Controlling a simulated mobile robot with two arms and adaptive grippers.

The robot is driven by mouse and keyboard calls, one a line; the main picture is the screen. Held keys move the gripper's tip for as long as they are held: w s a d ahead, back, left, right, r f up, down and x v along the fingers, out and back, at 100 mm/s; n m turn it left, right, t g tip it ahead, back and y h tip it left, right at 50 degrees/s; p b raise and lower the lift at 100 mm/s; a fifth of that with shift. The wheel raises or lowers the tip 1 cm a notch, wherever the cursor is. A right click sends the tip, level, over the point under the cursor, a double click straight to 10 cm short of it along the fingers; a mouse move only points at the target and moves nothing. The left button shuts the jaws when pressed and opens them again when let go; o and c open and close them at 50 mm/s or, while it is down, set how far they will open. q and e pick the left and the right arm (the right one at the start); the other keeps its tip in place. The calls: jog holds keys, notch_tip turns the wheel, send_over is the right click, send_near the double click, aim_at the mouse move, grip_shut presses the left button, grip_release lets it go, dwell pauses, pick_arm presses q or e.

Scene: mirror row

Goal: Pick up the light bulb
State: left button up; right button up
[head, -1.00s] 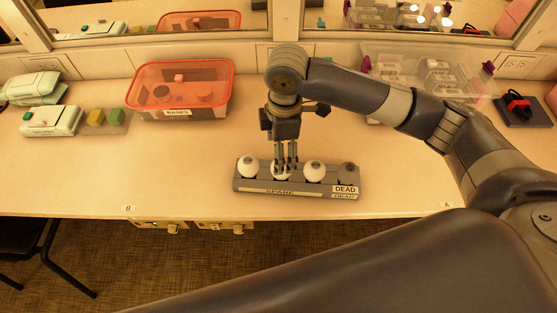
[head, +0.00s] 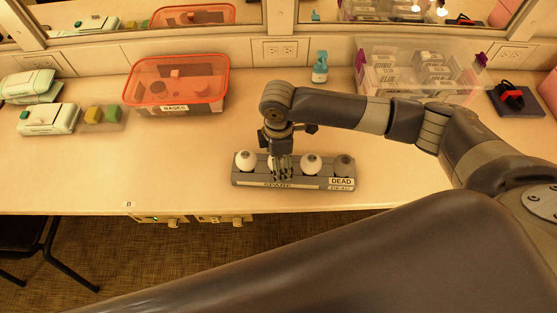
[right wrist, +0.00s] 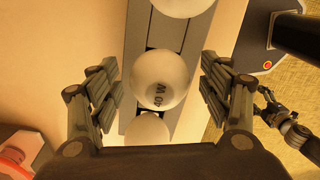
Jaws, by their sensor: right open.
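A grey rack (head: 255,182) near the table's front edge holds a row of bulbs. White light bulbs (head: 312,163) fill its left part; a darker bulb (head: 344,163) sits by the DEAD label. My right gripper (head: 282,176) points down over the second bulb from the left, partly hiding it. In the right wrist view, a white bulb marked 40 W (right wrist: 160,80) lies between the spread fingers of my right gripper (right wrist: 160,88), with gaps on both sides. Another bulb shows above and one below. A dark gripper (right wrist: 282,118), seemingly my left, shows at the right; its fingers are unclear.
A red-rimmed bin (head: 178,107) stands behind left, with pale cases (head: 48,118) further left. A clear bin with small boxes (head: 425,75) and a teal bottle (head: 320,67) are behind my right arm.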

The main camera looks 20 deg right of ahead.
jog(key=shift+f, duration=0.2)
jog(key=c, duration=1)
